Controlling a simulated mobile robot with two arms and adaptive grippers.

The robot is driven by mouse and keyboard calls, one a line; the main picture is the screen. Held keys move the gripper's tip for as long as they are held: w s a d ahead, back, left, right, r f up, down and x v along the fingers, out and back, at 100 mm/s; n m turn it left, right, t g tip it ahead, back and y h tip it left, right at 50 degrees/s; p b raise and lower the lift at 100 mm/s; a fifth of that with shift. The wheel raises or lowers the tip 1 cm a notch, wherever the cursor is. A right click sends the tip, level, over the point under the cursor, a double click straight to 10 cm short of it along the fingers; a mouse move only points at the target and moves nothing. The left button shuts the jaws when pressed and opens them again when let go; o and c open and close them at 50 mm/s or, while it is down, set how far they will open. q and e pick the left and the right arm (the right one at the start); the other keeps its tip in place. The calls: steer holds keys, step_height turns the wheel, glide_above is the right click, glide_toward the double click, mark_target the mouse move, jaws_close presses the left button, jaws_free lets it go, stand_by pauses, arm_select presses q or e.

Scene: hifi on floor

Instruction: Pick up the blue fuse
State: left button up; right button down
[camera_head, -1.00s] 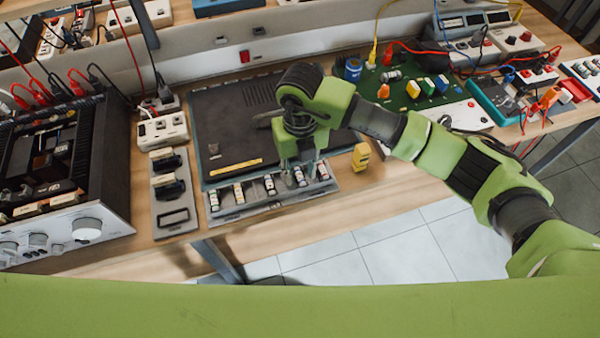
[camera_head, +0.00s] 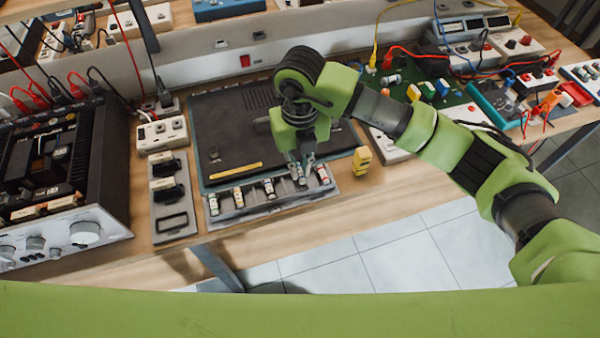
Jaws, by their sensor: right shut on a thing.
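The grey fuse tray (camera_head: 255,212) lies on the wooden bench and holds several upright fuses in a row. My right gripper (camera_head: 302,174) points down over the right part of the tray. It is shut on a small pale fuse with bluish bands, the blue fuse (camera_head: 298,172), which the fingers partly hide. I cannot tell whether this fuse is clear of its slot. A fuse with red marks (camera_head: 322,174) stands just to the right of the fingers. Another fuse (camera_head: 269,188) stands to their left. My left gripper is not in view.
A dark flat device (camera_head: 225,130) lies behind the tray. A yellow block (camera_head: 361,159) stands close to the right. An open black amplifier (camera_head: 60,165) and a grey switch panel (camera_head: 172,205) are at the left. Bare bench lies in front of the tray.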

steer(key=s+a+r+b, duration=0.1)
steer(key=s+a+r, duration=0.1)
steer(key=s+r, duration=0.2)
steer(key=s+a+r+b, duration=0.2)
steer(key=s+r, duration=0.3)
steer(key=s, duration=0.4)
steer(key=shift+a+r, duration=0.2)
steer(key=shift+a, duration=0.05)
steer(key=shift+r, duration=0.1)
step_height(320, 180, up, 7)
steer(key=p, duration=0.4)
steer(key=shift+r, duration=0.15)
stand_by(0.4)
